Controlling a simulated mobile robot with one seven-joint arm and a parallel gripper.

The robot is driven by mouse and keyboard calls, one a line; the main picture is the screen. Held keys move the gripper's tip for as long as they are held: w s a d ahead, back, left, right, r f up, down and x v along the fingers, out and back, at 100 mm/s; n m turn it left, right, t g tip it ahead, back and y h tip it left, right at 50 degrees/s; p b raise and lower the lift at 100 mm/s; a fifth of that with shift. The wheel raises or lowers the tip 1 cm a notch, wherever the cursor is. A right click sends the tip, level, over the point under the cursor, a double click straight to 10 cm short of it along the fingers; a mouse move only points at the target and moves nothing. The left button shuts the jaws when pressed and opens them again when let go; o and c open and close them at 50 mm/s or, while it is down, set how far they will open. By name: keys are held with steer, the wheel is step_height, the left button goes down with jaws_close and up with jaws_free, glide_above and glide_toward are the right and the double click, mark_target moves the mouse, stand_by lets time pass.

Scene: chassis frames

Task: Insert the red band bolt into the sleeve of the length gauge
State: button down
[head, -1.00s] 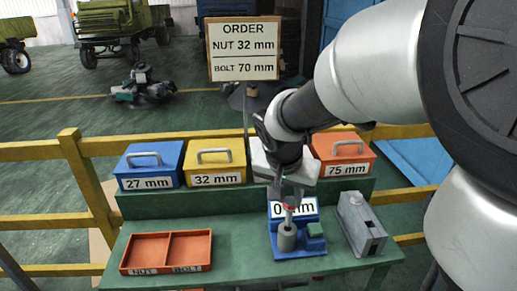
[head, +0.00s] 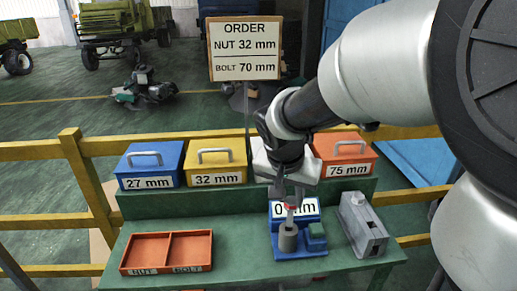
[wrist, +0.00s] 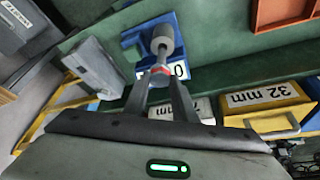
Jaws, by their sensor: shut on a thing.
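My gripper (head: 290,198) is shut on the red band bolt (head: 291,207) and holds it roughly upright over the length gauge. The bolt's grey shank points down at the grey sleeve (head: 288,240), which stands on the gauge's blue base (head: 301,253). In the wrist view the red band (wrist: 160,69) shows between the fingertips, and the shank lines up with the sleeve (wrist: 163,36). The shank's lower end meets the sleeve's top in the picture; I cannot tell whether it is inside. The gauge's display (head: 304,208) is partly hidden by my gripper.
A grey box-like device (head: 362,226) stands close right of the gauge. A red two-part tray (head: 137,256) marked NUT and BOLT lies left. Behind are blue (head: 149,161), yellow (head: 217,161) and orange (head: 344,152) lidded boxes. The bench between tray and gauge is clear.

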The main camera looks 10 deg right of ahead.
mark_target(289, 220)
steer(key=shift+f, duration=0.2)
steer(key=shift+f+b, duration=0.3)
steer(key=shift+b, duration=0.2)
steer(key=shift+f+b, duration=3.2)
steer(key=shift+f, duration=0.25)
steer(key=c, duration=1.4)
jaws_free()
steer(key=p+v, duration=0.3)
steer(key=v, duration=1.4)
steer(key=shift+s+a+r+p, duration=0.1)
steer(key=shift+s+r+p, duration=0.05)
steer(key=shift+p, duration=0.25)
